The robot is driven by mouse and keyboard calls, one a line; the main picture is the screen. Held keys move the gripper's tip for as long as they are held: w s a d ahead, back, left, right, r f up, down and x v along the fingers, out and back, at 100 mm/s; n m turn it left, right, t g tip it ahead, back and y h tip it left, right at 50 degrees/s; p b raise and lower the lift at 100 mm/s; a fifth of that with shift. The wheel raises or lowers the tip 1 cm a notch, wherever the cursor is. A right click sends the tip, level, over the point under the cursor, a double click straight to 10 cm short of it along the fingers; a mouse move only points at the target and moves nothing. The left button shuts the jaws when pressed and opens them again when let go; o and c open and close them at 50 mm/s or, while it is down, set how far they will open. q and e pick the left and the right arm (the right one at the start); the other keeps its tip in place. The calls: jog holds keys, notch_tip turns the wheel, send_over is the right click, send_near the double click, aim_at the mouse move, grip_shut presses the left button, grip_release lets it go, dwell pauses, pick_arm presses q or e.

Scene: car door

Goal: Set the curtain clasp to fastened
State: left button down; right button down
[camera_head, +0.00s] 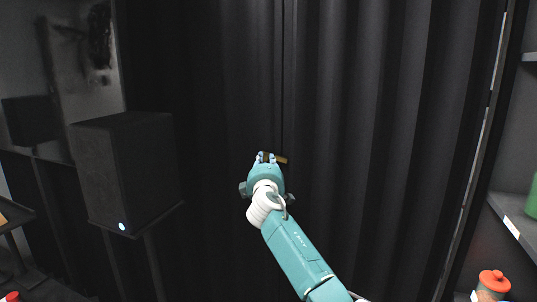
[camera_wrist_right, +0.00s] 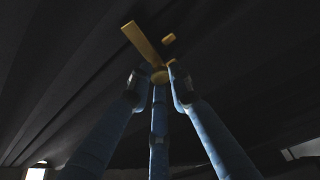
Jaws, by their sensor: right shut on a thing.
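The dark curtain (camera_head: 340,110) hangs in folds in front of me, with a vertical seam near its middle. The curtain clasp (camera_head: 281,160) is a small brass-coloured piece at this seam. In the right wrist view the clasp shows as a flat bar (camera_wrist_right: 141,43) slanting up and left, with a small separate brass piece (camera_wrist_right: 168,39) beside its upper right. My right gripper (camera_head: 267,157) is at the clasp, its three blue fingers (camera_wrist_right: 158,76) closed around the round end of the bar. The fingertips partly hide this end. My left gripper is not in view.
A black speaker (camera_head: 125,170) stands at the left of the curtain. At the right are shelves (camera_head: 514,215) with a green container (camera_head: 532,198) and a red-capped bottle (camera_head: 493,284). The space before the curtain's middle holds only my arm.

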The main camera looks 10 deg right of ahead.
jog(key=shift+a+r+n+p, duration=0.1)
jog(key=shift+r+n+p, duration=0.05)
jog(key=shift+n+p, duration=0.55)
jog(key=shift+p, duration=0.4)
jog(key=shift+f+n+g+y+p, duration=0.3)
jog(key=shift+f+n+g+p, duration=0.1)
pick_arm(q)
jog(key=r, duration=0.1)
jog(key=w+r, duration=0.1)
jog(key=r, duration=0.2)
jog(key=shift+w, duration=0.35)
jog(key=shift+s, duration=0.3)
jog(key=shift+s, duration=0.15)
pick_arm(e)
jog(key=c, duration=1.6)
grip_release()
jog(key=shift+a+f, duration=0.1)
jog(key=shift+f, duration=0.05)
jog(key=s, duration=0.4)
jog(key=s+a, duration=0.1)
jog(key=s, duration=0.2)
jog(key=s+a, duration=0.1)
jog(key=s, duration=0.3)
jog(key=shift+s+a, duration=0.15)
jog(key=shift+s, duration=0.2)
